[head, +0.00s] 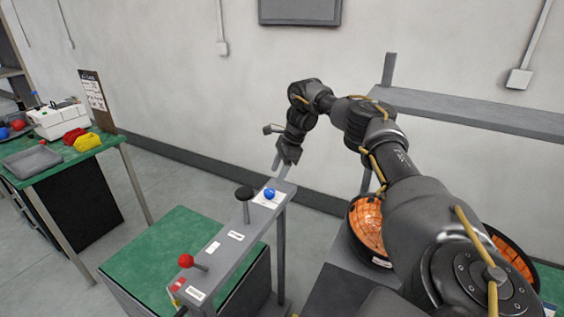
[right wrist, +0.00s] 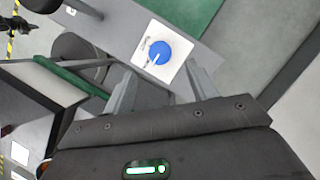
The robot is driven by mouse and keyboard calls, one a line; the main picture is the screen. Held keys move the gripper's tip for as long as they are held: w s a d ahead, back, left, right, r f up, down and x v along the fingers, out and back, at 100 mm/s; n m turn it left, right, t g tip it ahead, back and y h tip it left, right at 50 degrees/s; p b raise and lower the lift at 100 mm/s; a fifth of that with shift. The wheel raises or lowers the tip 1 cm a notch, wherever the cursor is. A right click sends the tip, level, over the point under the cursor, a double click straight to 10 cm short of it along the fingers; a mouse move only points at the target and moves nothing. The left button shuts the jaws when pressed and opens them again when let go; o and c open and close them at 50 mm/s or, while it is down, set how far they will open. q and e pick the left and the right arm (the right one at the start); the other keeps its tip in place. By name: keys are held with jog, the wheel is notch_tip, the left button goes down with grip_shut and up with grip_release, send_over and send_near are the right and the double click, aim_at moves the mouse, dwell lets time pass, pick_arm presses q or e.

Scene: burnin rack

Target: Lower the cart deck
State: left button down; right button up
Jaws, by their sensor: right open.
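The cart deck (head: 165,245) is a flat green surface at lower centre in the head view. A grey rail (head: 222,250) runs along its right side. The rail carries a red ball lever (head: 186,261), a black knob on a post (head: 245,193) and a blue ball knob (head: 269,193) on a white plate. My right gripper (head: 281,167) is above the rail's far end, just beyond the blue knob. In the right wrist view the open, empty jaws (right wrist: 161,88) point toward the blue knob (right wrist: 159,52), which lies just past the fingertips. My left gripper is out of view.
A green table (head: 60,165) with a grey tray, a white box and yellow and red items stands at left. Orange-lined round bins (head: 367,226) sit right of the rail, partly behind my right arm. A grey shelf (head: 480,112) runs along the wall. Floor between table and cart is clear.

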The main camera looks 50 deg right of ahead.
aim_at(270, 191)
jog(key=shift+v, duration=1.75)
jog(key=b+x, duration=0.1)
jog(key=x, duration=0.8)
jog(key=shift+a+f, duration=0.1)
jog(key=shift+f, duration=0.1)
jog(key=shift+w+a+f, duration=0.2)
jog(key=shift+f, duration=0.45)
